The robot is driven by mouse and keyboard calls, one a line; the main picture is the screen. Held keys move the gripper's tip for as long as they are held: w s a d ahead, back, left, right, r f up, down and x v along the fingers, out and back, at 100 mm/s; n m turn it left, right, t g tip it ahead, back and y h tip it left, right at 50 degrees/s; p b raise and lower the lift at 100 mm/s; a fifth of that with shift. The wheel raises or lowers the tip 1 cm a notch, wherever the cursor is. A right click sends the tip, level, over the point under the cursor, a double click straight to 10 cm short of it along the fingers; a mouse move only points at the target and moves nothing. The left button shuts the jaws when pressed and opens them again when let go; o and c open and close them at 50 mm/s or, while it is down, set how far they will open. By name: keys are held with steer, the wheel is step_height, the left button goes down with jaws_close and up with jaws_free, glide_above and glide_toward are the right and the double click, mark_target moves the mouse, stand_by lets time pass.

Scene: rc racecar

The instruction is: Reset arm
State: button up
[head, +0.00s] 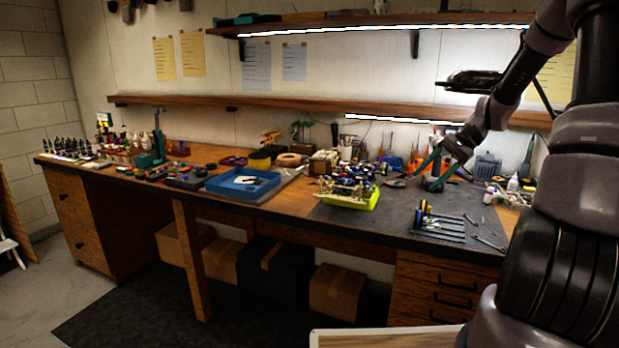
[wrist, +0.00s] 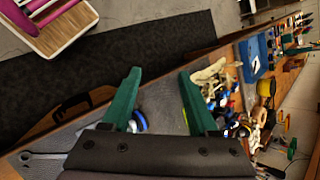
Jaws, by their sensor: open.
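My gripper (head: 441,170) has green fingers and is above the right part of the workbench in the head view. In the wrist view my gripper (wrist: 160,100) shows its two green fingers spread apart, with nothing held between them. My arm (head: 545,60) comes in from the right side of the head view and bends down to the gripper. The grey mat (head: 400,213) on the bench lies below the fingers. A blue and white round item shows beyond the left finger in the wrist view.
Hand tools (head: 440,230) lie on the mat's front. A blue tray (head: 240,184) is farther left. Two wall shelves (head: 300,104) run above the bench. Boxes (head: 338,292) stand underneath.

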steer(key=s+a+r+n+t+h, duration=0.2)
steer(key=s+a+r+t+h, duration=0.1)
steer(key=s+r, duration=0.6)
steer(key=s+a+r+n+t+h, duration=0.2)
steer(key=s+a+r+t+h, duration=0.1)
steer(key=s+r, duration=0.7)
steer(key=shift+s+a+r+t, duration=0.3)
steer(key=shift+s+a+t, duration=0.45)
steer(key=shift+s, duration=1.3)
steer(key=shift+a, duration=0.15)
